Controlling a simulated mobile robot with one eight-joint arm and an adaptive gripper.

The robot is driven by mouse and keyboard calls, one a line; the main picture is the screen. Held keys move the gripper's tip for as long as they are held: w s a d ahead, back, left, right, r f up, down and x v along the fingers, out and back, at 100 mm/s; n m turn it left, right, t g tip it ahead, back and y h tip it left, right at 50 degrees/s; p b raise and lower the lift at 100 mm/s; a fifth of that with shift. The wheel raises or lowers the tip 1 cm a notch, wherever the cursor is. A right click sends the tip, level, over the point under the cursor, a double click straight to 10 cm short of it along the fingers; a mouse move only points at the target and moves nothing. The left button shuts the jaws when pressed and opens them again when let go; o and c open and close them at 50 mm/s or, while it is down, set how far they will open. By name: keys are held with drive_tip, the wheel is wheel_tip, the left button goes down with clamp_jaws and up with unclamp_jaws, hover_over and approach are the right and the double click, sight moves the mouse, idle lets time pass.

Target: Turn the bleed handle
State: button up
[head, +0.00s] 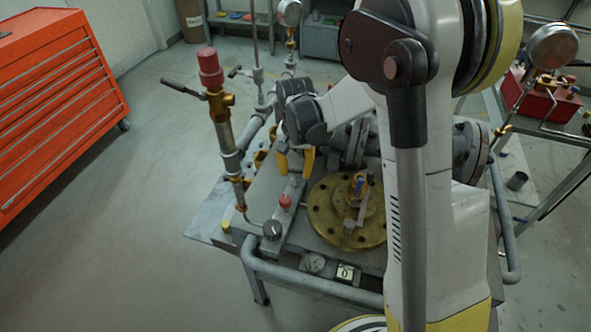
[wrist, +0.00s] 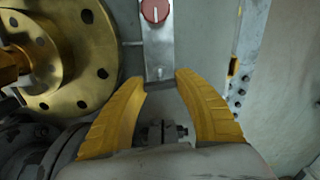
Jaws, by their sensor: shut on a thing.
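My gripper (wrist: 164,80) points down over the bench, its curved yellow fingers closed in on the near end of a flat grey metal bar (wrist: 159,52). The fingertips sit on either side of that end. A round red knob (wrist: 155,10) with a pale line is on the bar, beyond the fingertips. In the head view my gripper (head: 296,161) is just behind the red knob (head: 285,201). I cannot tell for sure which part is the bleed handle. A small metal fitting (wrist: 165,133) shows between the finger bases.
A brass flange (head: 325,215) lies right of the bar. A red-capped pipe (head: 210,68) with a side lever (head: 182,89) stands at left. Grey valve piping (head: 470,150) is behind my arm. A bench rail (head: 310,285) runs along the front.

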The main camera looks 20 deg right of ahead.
sight(296, 170)
drive_tip(key=shift+m, duration=0.7)
drive_tip(key=o, duration=1.2)
wheel_tip(296, 170, up, 12)
drive_tip(key=shift+r, duration=0.1)
